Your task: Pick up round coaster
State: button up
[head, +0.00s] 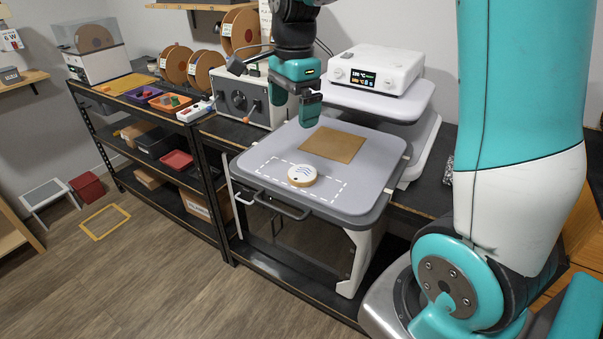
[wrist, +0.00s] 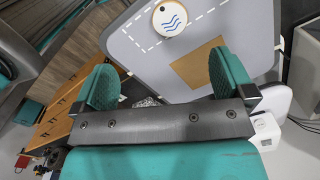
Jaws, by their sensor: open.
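The round coaster (head: 302,175) is white on top with blue wavy lines and a wood-coloured rim. It lies flat on the grey tabletop (head: 375,185), inside a dashed white rectangle. It also shows at the top of the wrist view (wrist: 170,17), beyond my fingers. My gripper (head: 311,108) is above the table, higher than the coaster and behind it in the head view. In the wrist view my gripper (wrist: 165,82) has its two teal fingers wide apart with nothing between them.
A square tan mat (head: 332,145) lies behind the coaster. A white device with a display (head: 376,69) stands at the back right, and a grey control box (head: 248,95) at the back left. The tabletop around the coaster is clear. A dark handle (head: 282,205) juts from the front edge.

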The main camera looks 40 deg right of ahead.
jog(key=w+d+m, duration=0.1)
jog(key=d+m, duration=0.2)
jog(key=p, duration=0.3)
send_over(304, 172)
jog(key=a, duration=0.1)
notch_tip(304, 172, down, 12)
jog(key=shift+s+f, duration=0.1)
jog(key=shift+d+f+p, duration=0.2)
jog(key=shift+f+p, duration=0.35)
jog(key=shift+f, duration=0.8)
jog(key=shift+d+f+p, duration=0.2)
jog(key=shift+f+p, duration=0.35)
jog(key=shift+f, duration=0.8)
jog(key=c, duration=0.9)
